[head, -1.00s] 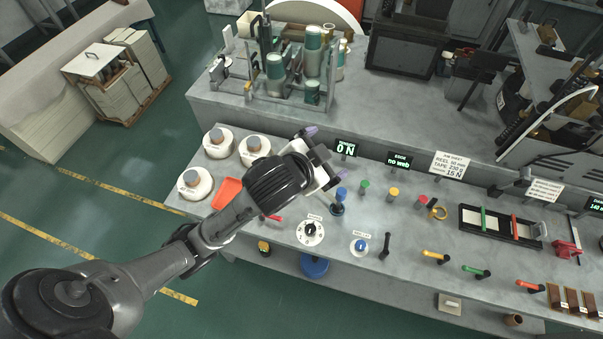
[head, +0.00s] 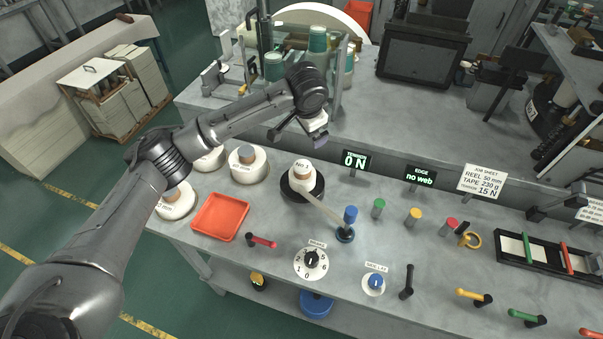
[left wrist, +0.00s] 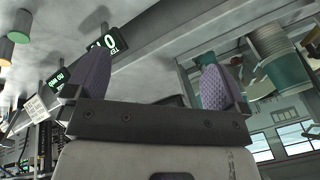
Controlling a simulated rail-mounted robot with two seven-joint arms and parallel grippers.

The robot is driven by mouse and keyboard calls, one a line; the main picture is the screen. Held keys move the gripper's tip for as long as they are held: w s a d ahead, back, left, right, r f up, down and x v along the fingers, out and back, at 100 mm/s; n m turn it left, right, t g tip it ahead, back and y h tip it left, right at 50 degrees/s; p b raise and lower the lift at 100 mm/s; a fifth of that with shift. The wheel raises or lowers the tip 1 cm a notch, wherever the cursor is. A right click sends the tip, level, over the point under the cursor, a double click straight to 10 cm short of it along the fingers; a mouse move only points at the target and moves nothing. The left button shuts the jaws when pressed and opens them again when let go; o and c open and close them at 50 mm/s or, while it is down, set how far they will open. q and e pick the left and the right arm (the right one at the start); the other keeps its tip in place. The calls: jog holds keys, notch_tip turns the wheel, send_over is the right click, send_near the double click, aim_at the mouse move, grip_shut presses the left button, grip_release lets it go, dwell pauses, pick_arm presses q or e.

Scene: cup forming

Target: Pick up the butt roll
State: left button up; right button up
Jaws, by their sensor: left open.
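The roll does not show there. My right gripper is not in view.
Several larger white rolls (head: 248,164) stand at the left, with an orange tray (head: 220,217) in front. A machine with green cups (head: 318,40) stands on the raised back bench. A tension display (head: 356,161), coloured knobs and levers line the bench to the right.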

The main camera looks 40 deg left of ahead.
aim_at(302, 165)
pick_arm(q)
jog(key=s+f+n+g+h, duration=0.2)
jog(key=f+n+g, duration=0.1)
jog(key=shift+s, duration=0.1)
jog(key=shift+s+f, duration=0.15)
jog(key=shift+f, duration=0.2)
notch_tip(302, 165, down, 8)
jog(key=shift+b, duration=0.9)
jog(key=shift+d+f+b, duration=0.15)
jog(key=shift+f+b, duration=0.7)
jog(key=shift+f, duration=1.8)
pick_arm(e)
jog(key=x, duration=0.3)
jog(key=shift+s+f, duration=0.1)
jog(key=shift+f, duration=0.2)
pick_arm(q)
jog(key=shift+c, duration=0.2)
jog(key=shift+r, duration=0.1)
jog(key=c, duration=0.7)
jog(key=shift+c, duration=0.2)
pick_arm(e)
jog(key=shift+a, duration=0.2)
